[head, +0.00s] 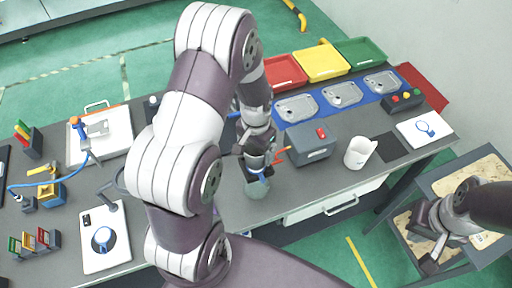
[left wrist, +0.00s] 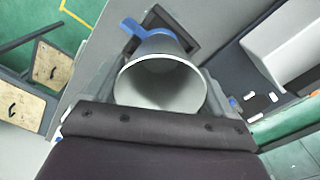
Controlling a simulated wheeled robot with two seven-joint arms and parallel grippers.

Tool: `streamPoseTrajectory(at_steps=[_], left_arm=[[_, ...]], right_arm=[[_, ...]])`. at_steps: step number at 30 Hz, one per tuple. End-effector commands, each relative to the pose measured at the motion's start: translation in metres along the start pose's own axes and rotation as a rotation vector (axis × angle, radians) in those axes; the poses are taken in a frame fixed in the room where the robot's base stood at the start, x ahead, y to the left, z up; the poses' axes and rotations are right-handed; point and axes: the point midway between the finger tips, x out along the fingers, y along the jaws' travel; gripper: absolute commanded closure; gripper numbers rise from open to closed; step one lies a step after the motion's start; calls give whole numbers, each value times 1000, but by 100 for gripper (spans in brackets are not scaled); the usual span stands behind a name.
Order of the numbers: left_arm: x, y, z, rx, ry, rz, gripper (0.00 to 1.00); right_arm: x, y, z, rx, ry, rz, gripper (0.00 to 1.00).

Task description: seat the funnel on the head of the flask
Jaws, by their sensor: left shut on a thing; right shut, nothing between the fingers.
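My left gripper (head: 257,164) is low over the front part of the bench. In the left wrist view a grey funnel (left wrist: 160,85) is held by it, its wide, pale-rimmed mouth facing the camera. A blue curved part (left wrist: 150,30) shows just beyond the rim. In the head view a grey-green vessel shape (head: 257,188) with a blue bit shows right below the left fingers; it looks like the flask, but the gripper hides its top. I cannot tell whether funnel and flask touch. My right gripper (head: 432,262) is shut and empty over the side cart.
A grey box (head: 311,143) with a red button stands right of the left gripper. A white jug (head: 360,152) is further right. Red (head: 286,72), yellow (head: 322,62) and green bins line the back. A white board (head: 105,238) lies front left. The side cart (head: 472,170) has wooden panels.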

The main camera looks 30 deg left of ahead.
Motion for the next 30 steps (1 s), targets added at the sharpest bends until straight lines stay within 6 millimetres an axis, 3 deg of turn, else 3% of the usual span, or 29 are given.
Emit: streamPoseTrajectory(at_steps=[27, 28, 29, 30], left_arm=[[21, 0, 0, 0, 1, 0, 49], [20, 0, 0, 0, 1, 0, 12], [20, 0, 0, 0, 1, 0, 2], [20, 0, 0, 0, 1, 0, 0]], right_arm=[[14, 0, 2, 0, 0, 0, 100], [14, 0, 2, 0, 0, 0, 100], [13, 0, 2, 0, 0, 0, 100], [13, 0, 2, 0, 0, 0, 100]])
